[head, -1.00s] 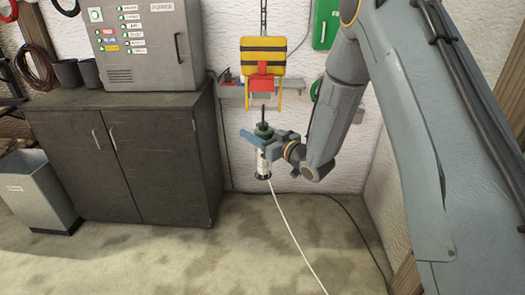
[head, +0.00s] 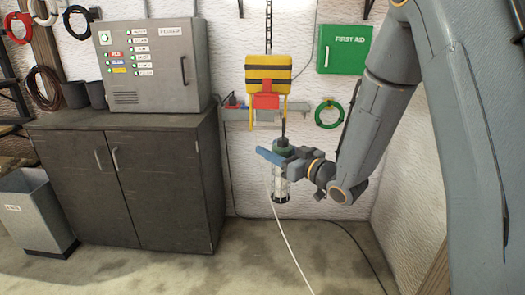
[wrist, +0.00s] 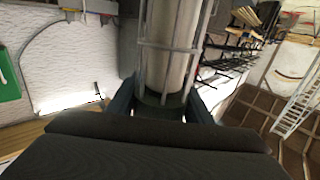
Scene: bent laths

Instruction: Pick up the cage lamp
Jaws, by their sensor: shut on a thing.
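The cage lamp (head: 281,189) has a pale tube inside a wire cage and a dark green collar at its top. It hangs upright in my gripper, clear of the floor, in front of the white wall. My gripper (head: 279,156) is shut around the collar, with a blue finger showing on the left side. In the wrist view the lamp's caged tube (wrist: 172,45) rises between the two fingers (wrist: 160,100). Part of the collar is hidden by my gripper.
A dark cabinet (head: 150,190) with a grey control box (head: 155,65) on it stands to the left. A yellow and black striped hoist (head: 268,72) hangs just above the lamp. A white cable (head: 290,245) runs down to the floor. A grey bin (head: 35,210) stands far left.

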